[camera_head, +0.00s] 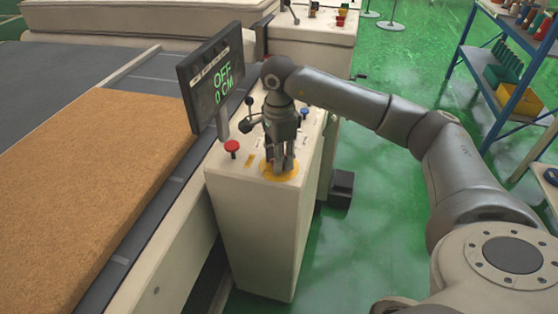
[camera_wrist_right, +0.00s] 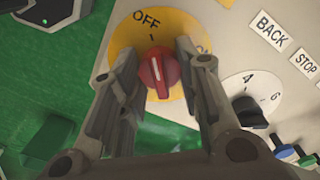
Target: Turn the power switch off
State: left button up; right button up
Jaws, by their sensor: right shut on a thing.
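The power switch (camera_wrist_right: 158,72) is a red rotary knob with a white pointer line on a yellow round plate (camera_wrist_right: 124,28) marked OFF. In the right wrist view its pointer line leans only slightly from the OFF mark. My right gripper (camera_wrist_right: 158,80) is shut on the knob, one finger on each side. In the head view the right gripper (camera_head: 279,168) points down onto the yellow plate (camera_head: 268,174) on top of the cream control box (camera_head: 252,215), hiding the knob. The monitor (camera_head: 211,77) reads OFF and 0 CM in green. My left gripper is not in view.
A red mushroom button (camera_head: 232,147) stands left of the switch. A black dial (camera_wrist_right: 249,111) with numbers and BACK and STOP labels sit beside the plate. A brown mattress (camera_head: 98,180) lies at left. A blue shelf (camera_head: 507,70) stands at right; green floor between is mostly clear.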

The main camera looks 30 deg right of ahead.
jog(key=shift+r+n, duration=0.1)
jog(key=shift+n, duration=0.3)
jog(key=o, duration=1.1)
jog(key=shift+c, duration=0.2)
notch_tip(320, 180, up, 12)
dwell(0.4)
